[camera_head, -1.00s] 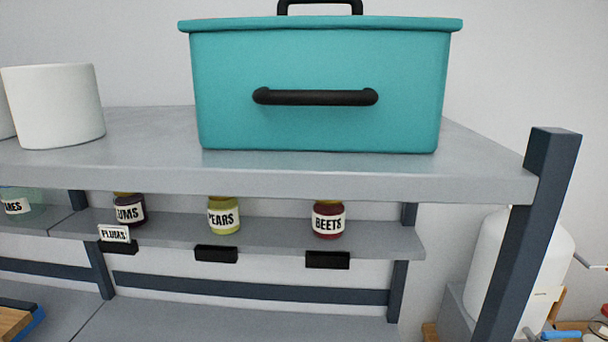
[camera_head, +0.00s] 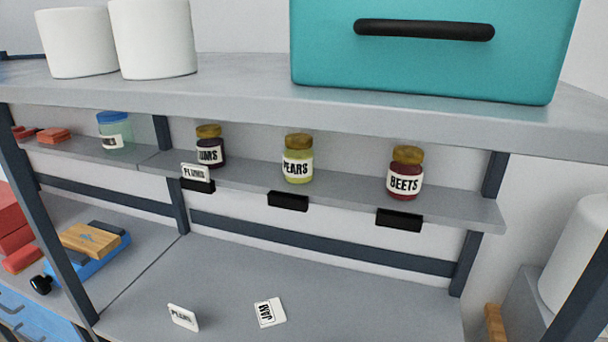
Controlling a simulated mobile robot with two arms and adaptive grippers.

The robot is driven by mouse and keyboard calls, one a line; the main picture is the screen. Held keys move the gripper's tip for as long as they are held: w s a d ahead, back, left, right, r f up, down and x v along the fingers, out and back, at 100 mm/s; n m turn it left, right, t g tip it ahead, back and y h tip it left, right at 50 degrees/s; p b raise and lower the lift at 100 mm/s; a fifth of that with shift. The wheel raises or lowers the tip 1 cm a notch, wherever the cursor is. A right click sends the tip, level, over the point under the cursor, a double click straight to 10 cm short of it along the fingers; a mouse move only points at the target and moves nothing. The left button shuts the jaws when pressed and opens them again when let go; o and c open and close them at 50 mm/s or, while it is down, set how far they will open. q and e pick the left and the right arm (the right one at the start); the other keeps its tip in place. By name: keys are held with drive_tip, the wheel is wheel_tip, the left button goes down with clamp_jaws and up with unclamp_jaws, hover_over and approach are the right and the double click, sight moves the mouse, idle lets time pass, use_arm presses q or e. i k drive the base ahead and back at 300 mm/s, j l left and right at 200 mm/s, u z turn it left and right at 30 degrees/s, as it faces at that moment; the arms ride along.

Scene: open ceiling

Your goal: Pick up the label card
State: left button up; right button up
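A white label card (camera_head: 183,317) stands tilted on the lower grey surface; its small print is hard to read. A second white card (camera_head: 269,312) lies flat to its right, its lettering turned sideways and seeming to read "JAM". A third card, reading "PLUMS" (camera_head: 195,172), sits at a black holder on the shelf edge below the plums jar (camera_head: 210,147). The holders under the pears jar (camera_head: 298,160) and the beets jar (camera_head: 405,174) are empty. Neither gripper is in view.
A grey shelf (camera_head: 240,182) with jars hangs above the lower surface (camera_head: 330,285). A teal box (camera_head: 430,65) and white canisters (camera_head: 155,40) stand on top. A blue tray (camera_head: 110,262) with a wooden block lies left. Dark posts (camera_head: 45,215) flank the unit.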

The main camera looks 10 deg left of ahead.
sight(186, 318)
drive_tip(key=u, duration=1.25)
